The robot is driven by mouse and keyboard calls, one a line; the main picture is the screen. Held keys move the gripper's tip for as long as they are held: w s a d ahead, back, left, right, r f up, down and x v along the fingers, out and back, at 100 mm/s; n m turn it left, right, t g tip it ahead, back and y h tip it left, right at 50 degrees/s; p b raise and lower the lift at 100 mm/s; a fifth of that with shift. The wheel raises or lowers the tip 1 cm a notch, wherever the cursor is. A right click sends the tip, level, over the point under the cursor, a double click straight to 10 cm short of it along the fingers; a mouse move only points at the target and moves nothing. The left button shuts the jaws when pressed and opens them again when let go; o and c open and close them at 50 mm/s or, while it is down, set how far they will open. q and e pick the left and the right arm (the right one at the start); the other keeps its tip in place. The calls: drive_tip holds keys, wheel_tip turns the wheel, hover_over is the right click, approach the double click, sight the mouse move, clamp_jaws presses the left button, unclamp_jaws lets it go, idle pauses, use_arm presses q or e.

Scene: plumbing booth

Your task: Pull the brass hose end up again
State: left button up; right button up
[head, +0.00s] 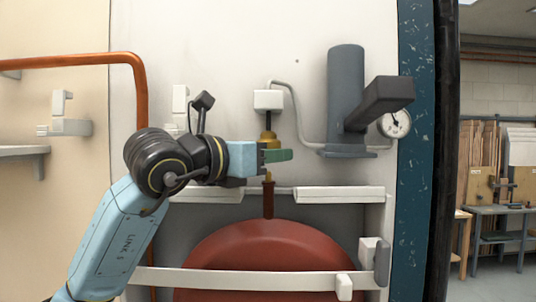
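The brass hose end (268,134) hangs under a white block at the middle of the head view, upright above the red tank's stem (268,200). A grey hose (299,108) runs from the white block to the grey pump. My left gripper (278,155) comes in from the left at the height of the brass part, its green finger crossing in front of it. Brass shows above and below the finger. The far finger is mostly hidden, so I cannot tell whether the gripper is shut on the brass or only around it. My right gripper is not in view.
The grey pump (345,95) with a dark handle (388,95) and a round gauge (394,123) stands on the right. White rails (340,194) flank the stem above the red tank (262,258). A copper pipe (139,90) runs at left.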

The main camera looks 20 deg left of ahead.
sight(262, 137)
use_arm(q)
clamp_jaws()
wheel_tip(262, 137, up, 3)
drive_tip(key=shift+f+p, duration=0.1)
drive_tip(key=shift+p, duration=0.4)
drive_tip(key=shift+s+r, duration=0.1)
drive_tip(key=shift+r, duration=0.1)
drive_tip(key=o, duration=0.7)
unclamp_jaws()
drive_tip(key=shift+f, duration=0.1)
drive_tip(key=shift+s+a, duration=0.25)
drive_tip(key=shift+s, duration=0.1)
drive_tip(key=b+v, duration=0.3)
drive_tip(key=v, duration=0.9)
drive_tip(key=shift+s+a+b, duration=0.1)
drive_tip(key=shift+s+b, duration=0.15)
drive_tip(key=shift+b, duration=0.15)
